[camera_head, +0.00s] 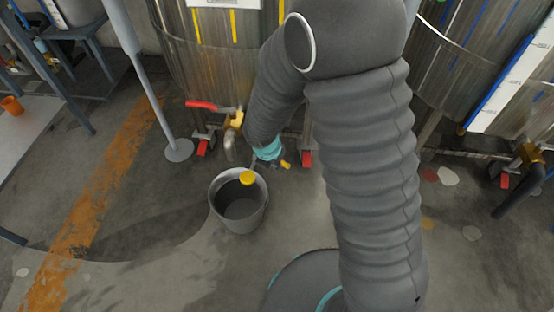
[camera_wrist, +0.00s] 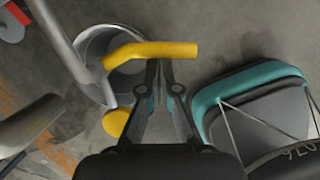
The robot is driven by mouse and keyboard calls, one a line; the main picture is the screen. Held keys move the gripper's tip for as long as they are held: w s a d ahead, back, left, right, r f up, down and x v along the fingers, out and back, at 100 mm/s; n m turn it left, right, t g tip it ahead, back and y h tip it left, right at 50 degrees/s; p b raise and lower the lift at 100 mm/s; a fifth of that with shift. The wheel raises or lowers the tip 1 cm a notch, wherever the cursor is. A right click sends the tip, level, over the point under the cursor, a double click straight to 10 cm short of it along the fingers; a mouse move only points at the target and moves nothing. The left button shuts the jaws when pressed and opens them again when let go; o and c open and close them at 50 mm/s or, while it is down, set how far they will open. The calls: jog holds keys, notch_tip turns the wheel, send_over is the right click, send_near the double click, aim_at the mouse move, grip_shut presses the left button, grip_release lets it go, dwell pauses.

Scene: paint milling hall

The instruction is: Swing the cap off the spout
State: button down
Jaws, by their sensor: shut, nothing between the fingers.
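The spout (camera_head: 229,148) is a grey bent pipe below a brass valve with a red handle on the steel tank. A round yellow cap (camera_head: 248,177) shows over the rim of a grey bucket, apart from the spout in the picture. In the wrist view a yellow bar (camera_wrist: 165,49) crosses just beyond my fingertips, and a rounded yellow piece (camera_wrist: 116,122) lies left of the fingers. My gripper (camera_wrist: 160,65) is shut and empty, its tips close to the bar; contact cannot be told. In the head view the arm hides most of my gripper.
The grey bucket (camera_head: 238,218) stands on the floor below the cap. A red valve handle (camera_head: 201,105) sticks out left of the brass valve (camera_head: 236,119). A grey post (camera_head: 148,80) stands further left. Floor left of the bucket is clear.

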jog(key=shift+w+d, duration=0.2)
jog(key=shift+w, duration=0.2)
dwell(0.4)
jog(key=s+a+r+p, duration=0.1)
jog(key=s+a+r, duration=0.1)
jog(key=s+r, duration=0.4)
jog(key=v, duration=0.4)
jog(key=shift+w+r+p, duration=0.2)
jog(key=shift+r+p, duration=0.05)
jog(key=shift+p, duration=0.1)
jog(key=shift+d, duration=0.15)
